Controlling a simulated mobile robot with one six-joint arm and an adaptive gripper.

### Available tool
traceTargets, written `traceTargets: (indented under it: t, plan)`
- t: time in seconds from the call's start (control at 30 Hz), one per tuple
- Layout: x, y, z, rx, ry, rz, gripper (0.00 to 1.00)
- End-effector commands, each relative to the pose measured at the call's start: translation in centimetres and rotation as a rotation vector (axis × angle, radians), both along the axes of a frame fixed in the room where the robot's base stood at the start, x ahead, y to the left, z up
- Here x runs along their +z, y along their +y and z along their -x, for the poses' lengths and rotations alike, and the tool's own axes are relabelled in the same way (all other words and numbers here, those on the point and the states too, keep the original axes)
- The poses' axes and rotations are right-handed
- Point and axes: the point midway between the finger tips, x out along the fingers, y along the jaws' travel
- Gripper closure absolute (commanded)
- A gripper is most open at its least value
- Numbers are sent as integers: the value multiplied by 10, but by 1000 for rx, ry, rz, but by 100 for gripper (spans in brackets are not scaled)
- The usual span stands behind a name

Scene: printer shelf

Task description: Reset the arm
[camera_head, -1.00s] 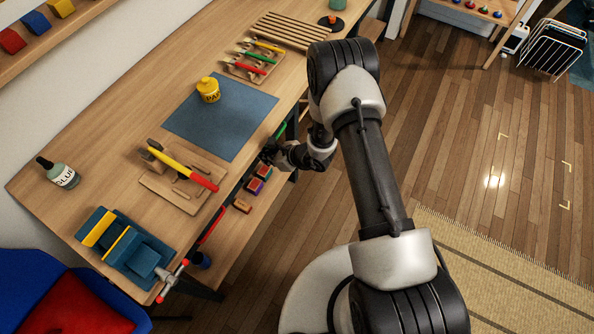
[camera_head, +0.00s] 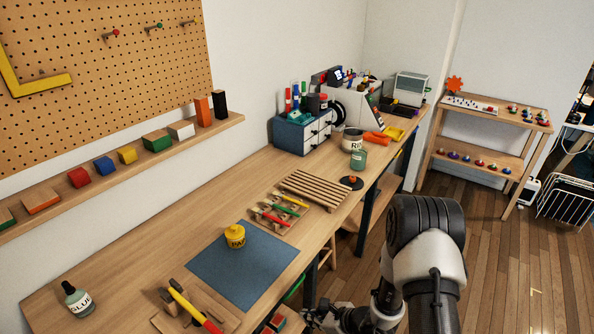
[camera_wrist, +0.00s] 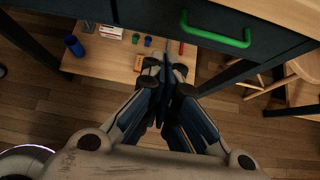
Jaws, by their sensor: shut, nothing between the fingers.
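My gripper (camera_wrist: 166,75) is shut and empty in the wrist view. Its fingers point toward the lower shelf (camera_wrist: 118,66) under the workbench, with small items beyond the fingertips. In the head view my arm rises at the lower right, beside the bench's front edge. Only part of my gripper (camera_head: 312,318) shows there, low and dark near the bottom edge, so its fingers are hard to make out.
The workbench (camera_head: 150,235) carries a blue mat (camera_head: 215,265), a yellow jar (camera_head: 235,236), a glue bottle (camera_head: 77,300), a hammer (camera_head: 190,305) and a slatted rack (camera_head: 317,188). A green drawer handle (camera_wrist: 215,38) is close to my gripper. Wood floor (camera_head: 510,245) is open at right.

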Motion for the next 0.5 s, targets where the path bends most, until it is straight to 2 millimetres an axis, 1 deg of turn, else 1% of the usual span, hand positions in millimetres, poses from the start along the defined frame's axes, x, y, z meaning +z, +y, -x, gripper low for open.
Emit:
traceTargets:
  t: [0.07, 0.17, 0.27, 0.3, 0.33, 0.37, 0.4, 0.47, 0.5]
  plan:
    - [11, 3, -3, 25, -20, 1, 100]
    - [45, 12, -8, 112, -81, 7, 100]
    - [100, 27, -7, 262, -178, 27, 100]
    - [123, 32, -3, 334, -220, 41, 100]
    - [140, 37, 1, 387, -251, 53, 100]
    - [157, 40, 5, 442, -282, 66, 100]
    - [177, 44, 13, 514, -322, 87, 100]
    - [206, 49, 27, 622, -379, 121, 100]
    - [224, 51, 37, 693, -416, 149, 100]
